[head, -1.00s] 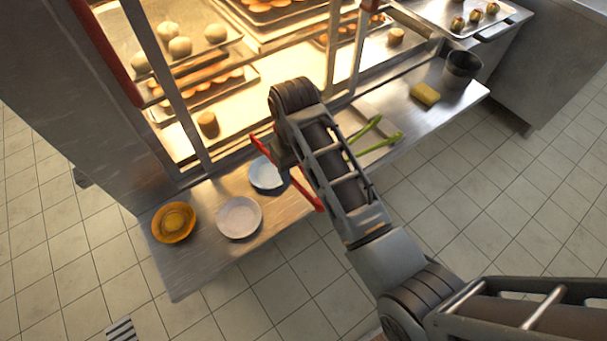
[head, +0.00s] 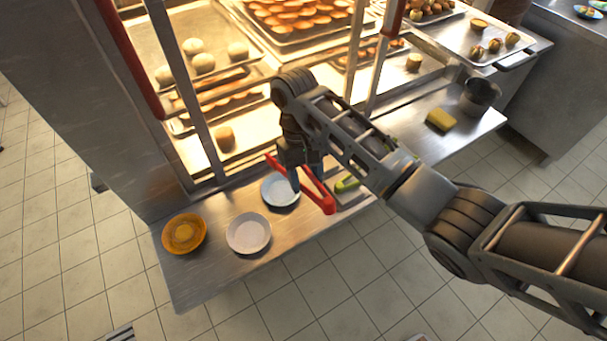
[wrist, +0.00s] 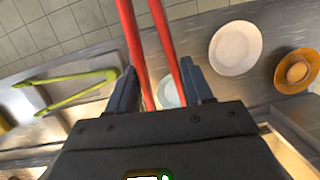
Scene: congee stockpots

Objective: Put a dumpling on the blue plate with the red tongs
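My gripper (head: 302,178) is shut on the red tongs (head: 319,192) and holds them over the counter beside and partly over the blue plate (head: 278,191). In the wrist view, the red tongs (wrist: 132,42) run between the fingers of my gripper (wrist: 160,82). Their two arms stand a little apart, with nothing seen between them. The pale blue plate (wrist: 168,93) shows between the tong arms there, largely hidden; it looks empty. Several pale round pieces, dumplings or buns (head: 203,63), sit on a tray in the lit cabinet at upper left.
A white plate (head: 248,233) and an orange plate (head: 184,247) stand left of the blue one. Green tongs (wrist: 70,78) lie on a tray. A yellow sponge (head: 440,120) and dark pot (head: 479,97) are at right. Cabinet posts (head: 186,90) stand before the food trays.

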